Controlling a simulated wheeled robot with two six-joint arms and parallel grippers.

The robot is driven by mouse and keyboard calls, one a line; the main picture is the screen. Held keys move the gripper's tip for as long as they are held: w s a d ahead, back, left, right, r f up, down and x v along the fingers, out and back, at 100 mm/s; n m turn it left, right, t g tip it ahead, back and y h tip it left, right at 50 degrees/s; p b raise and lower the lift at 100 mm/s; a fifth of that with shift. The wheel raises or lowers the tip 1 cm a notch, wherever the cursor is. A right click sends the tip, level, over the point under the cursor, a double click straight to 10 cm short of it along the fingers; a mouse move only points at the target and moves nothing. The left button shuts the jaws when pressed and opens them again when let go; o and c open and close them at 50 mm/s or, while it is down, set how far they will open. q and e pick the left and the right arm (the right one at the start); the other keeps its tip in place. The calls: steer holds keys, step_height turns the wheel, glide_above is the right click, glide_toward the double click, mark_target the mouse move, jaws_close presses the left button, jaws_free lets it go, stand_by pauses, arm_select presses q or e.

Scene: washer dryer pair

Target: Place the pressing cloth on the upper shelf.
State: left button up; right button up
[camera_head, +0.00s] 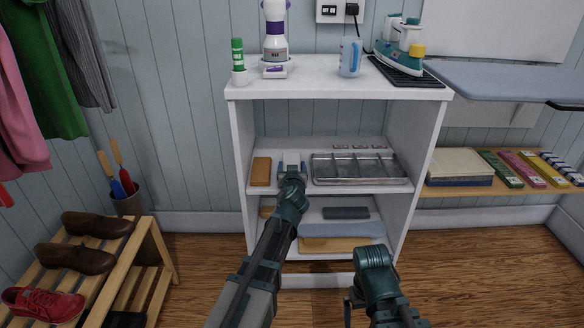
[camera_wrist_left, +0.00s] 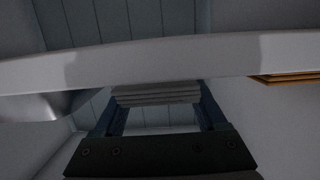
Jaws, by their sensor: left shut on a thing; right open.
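A folded whitish cloth (camera_head: 291,158), which looks like the pressing cloth, is in my left gripper (camera_head: 291,172). My left gripper reaches into the upper compartment of the white shelf unit, over the upper shelf (camera_head: 330,189), and is shut on the cloth. In the left wrist view the cloth shows as a grey layered stack (camera_wrist_left: 155,93) between the fingers. I cannot tell whether it touches the shelf. My right gripper (camera_head: 352,300) is open and empty, low in front of the unit; its fingers show only partly.
On the upper shelf, a brown block (camera_head: 261,171) stands left of my left gripper and a divided metal tray (camera_head: 360,180) right. The lower shelf holds a dark item (camera_head: 346,212) and a pale blue folded item (camera_head: 342,230). A shoe rack (camera_head: 150,240) stands left.

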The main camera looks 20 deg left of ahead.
arm_select(q)
steer(key=shift+f+b, duration=0.55)
steer(key=shift+b, duration=0.05)
arm_select(e)
steer(key=shift+f, duration=0.6)
arm_select(q)
steer(key=o, duration=1.4)
